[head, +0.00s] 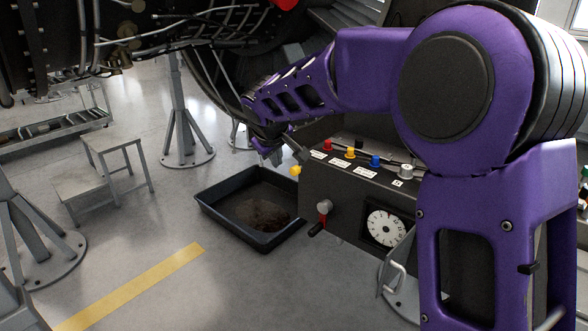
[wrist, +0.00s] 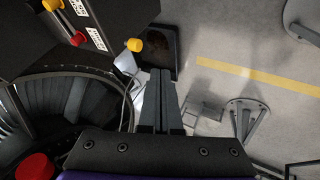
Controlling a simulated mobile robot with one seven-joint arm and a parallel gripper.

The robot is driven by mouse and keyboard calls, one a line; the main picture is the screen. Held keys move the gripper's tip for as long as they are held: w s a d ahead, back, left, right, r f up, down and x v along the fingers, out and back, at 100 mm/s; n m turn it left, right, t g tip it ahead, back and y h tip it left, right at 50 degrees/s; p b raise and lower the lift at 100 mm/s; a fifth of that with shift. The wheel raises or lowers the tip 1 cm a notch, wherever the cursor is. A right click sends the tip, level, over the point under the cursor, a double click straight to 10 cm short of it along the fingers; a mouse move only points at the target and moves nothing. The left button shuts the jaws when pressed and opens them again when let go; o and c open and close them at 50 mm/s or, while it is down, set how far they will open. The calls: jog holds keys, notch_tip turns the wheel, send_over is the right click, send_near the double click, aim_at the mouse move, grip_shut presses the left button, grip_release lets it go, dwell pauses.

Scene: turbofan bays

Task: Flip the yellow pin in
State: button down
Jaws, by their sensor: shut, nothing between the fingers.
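A yellow pin (head: 296,170) with a round head sticks out from the left side of the dark control box (head: 335,205). In the wrist view the yellow pin (wrist: 135,45) shows just beyond and left of my fingertips, with its shaft running toward the box (wrist: 100,25). My gripper (head: 302,157) is shut and empty, close above the pin in the head view. In the wrist view my gripper (wrist: 160,72) has its grey fingers together. A small gap shows there between fingers and pin, but I cannot tell the depth.
The box top carries red (head: 327,146), yellow (head: 350,152) and blue (head: 375,161) knobs with labels; its front has a dial (head: 386,229). A black drip tray (head: 215,212) lies on the floor to the left. The engine (head: 130,35) hangs above. Floor around the yellow stripe is open.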

aim_at(294, 168)
jog(key=shift+f, duration=0.15)
jog(key=w+d+f+b, duration=0.1)
jog(key=w+d+f, duration=0.1)
jog(key=w+f, duration=0.6)
jog(key=shift+w+d, duration=0.15)
jog(key=shift+w, duration=0.4)
jog(key=shift+w+d+r+p, duration=0.1)
jog(key=shift+w+d+p, duration=0.55)
jog(key=shift+w, duration=0.2)
